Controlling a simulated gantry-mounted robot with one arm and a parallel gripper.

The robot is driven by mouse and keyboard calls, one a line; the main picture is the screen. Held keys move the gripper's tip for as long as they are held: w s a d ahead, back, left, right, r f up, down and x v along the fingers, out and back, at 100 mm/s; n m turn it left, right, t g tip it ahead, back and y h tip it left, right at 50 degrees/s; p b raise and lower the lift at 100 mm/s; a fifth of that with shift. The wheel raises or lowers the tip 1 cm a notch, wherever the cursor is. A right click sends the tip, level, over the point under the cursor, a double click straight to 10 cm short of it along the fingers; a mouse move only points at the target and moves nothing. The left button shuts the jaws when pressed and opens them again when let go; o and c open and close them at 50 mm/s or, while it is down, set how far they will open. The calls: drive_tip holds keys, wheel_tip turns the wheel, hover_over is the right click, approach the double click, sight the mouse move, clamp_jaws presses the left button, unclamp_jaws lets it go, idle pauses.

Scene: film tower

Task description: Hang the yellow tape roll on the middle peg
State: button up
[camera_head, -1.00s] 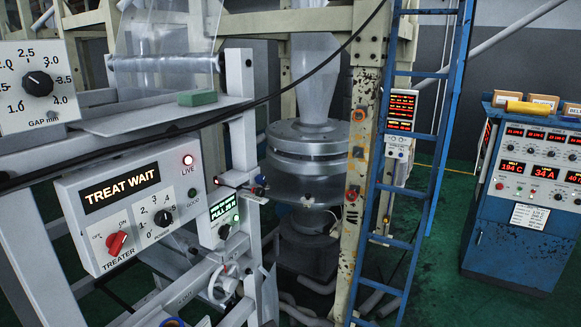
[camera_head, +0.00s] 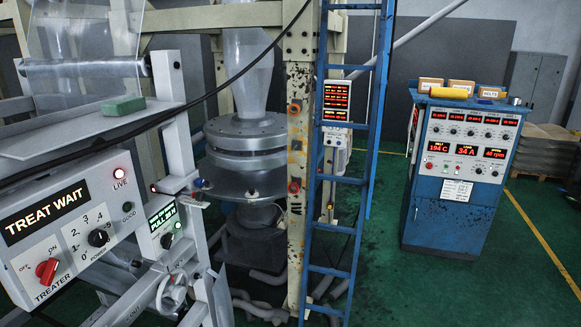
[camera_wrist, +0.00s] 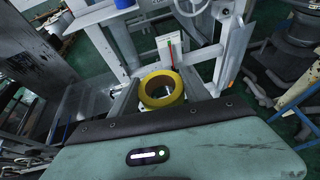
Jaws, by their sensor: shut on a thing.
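The yellow tape roll (camera_wrist: 150,91) shows near the middle of the wrist view, its round opening facing up toward the camera. My gripper (camera_wrist: 164,92) is shut on the roll; its fingers are small and hard to make out against the pale frame. Neither the gripper nor this roll shows in the head view. I cannot pick out the middle peg in either view.
A white treater box (camera_head: 75,225) and a pale frame fill the left of the head view. A blue ladder (camera_head: 366,130) stands mid-view. A blue console (camera_head: 440,222) at right carries boxes and a yellow cylinder (camera_head: 449,93). Green floor between ladder and console is clear.

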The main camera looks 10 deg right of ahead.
idle(0.8)
drive_tip(key=w+a+r+n+g+y+b, duration=0.1)
drive_tip(key=w+a+r+n+g+b, duration=0.1)
drive_tip(key=a+r, duration=0.6)
drive_tip(key=w+a+r+n+g+y+b, duration=0.1)
drive_tip(key=w+a+r+b, duration=0.15)
drive_tip(key=a, duration=0.95)
drive_tip(key=s+a+r+n+g+b, duration=0.1)
drive_tip(key=s+a+r, duration=0.1)
drive_tip(key=a+r, duration=0.5)
drive_tip(key=s+a+r+n+g+b, duration=0.1)
drive_tip(key=s+a+r+b, duration=0.1)
drive_tip(key=a+r, duration=0.5)
drive_tip(key=s+a, duration=0.1)
drive_tip(key=a, duration=0.4)
drive_tip(key=shift+s+a+r, duration=0.2)
drive_tip(key=shift+s+r, duration=0.05)
drive_tip(key=shift+r, duration=0.1)
